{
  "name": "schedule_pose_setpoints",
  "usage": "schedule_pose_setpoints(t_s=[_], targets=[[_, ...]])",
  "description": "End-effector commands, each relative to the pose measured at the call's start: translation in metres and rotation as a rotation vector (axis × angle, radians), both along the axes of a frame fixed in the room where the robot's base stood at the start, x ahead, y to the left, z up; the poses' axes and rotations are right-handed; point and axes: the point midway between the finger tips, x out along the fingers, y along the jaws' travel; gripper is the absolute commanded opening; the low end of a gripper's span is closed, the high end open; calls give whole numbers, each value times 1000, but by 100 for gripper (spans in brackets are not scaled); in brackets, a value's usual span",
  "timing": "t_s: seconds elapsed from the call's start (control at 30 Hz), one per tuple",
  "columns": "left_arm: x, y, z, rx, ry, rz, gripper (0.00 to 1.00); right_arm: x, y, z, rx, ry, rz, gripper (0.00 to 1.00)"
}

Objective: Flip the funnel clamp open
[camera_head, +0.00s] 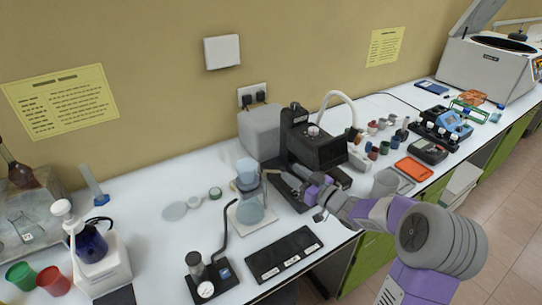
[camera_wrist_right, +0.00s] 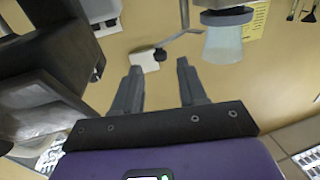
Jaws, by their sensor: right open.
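The clear funnel cup (camera_head: 247,170) stands upright on the round glass flask (camera_head: 251,211) in the head view. The funnel cup (camera_wrist_right: 224,42) shows upside down at the top right of the right wrist view, with a dark ring (camera_wrist_right: 228,16) at its joint. A thin grey lever (camera_wrist_right: 180,35), seemingly part of the funnel clamp, sticks out beside the cup. My right gripper (camera_head: 286,181) is just right of the funnel and flask. In the right wrist view, its fingers (camera_wrist_right: 158,82) are apart with nothing between them. The clamp's exact state is too small to tell. My left gripper is out of view.
A black machine (camera_head: 316,148) stands close behind my right gripper. A gauge on a black base (camera_head: 205,288) and a black tray (camera_head: 284,254) are in front of the flask. A white bottle stand (camera_head: 100,262) is at left. Bare white counter (camera_head: 160,240) lies between.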

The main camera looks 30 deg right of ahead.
Motion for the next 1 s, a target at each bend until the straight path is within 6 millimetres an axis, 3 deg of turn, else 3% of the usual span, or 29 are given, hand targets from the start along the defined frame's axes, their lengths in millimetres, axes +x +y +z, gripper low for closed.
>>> schedule_pose_setpoints(t_s=[0.4, 0.8, 0.83, 1.0], targets=[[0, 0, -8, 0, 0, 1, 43, 58, 18, -1, 2, -2, 2, 42], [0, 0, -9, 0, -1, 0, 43, 68, 21, 0, 1, -1, 1, 42], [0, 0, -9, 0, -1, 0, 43, 68, 21, 0, 1, -1, 1, 40], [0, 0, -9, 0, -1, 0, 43, 68, 20, 0, 1, -1, 1, 14]])
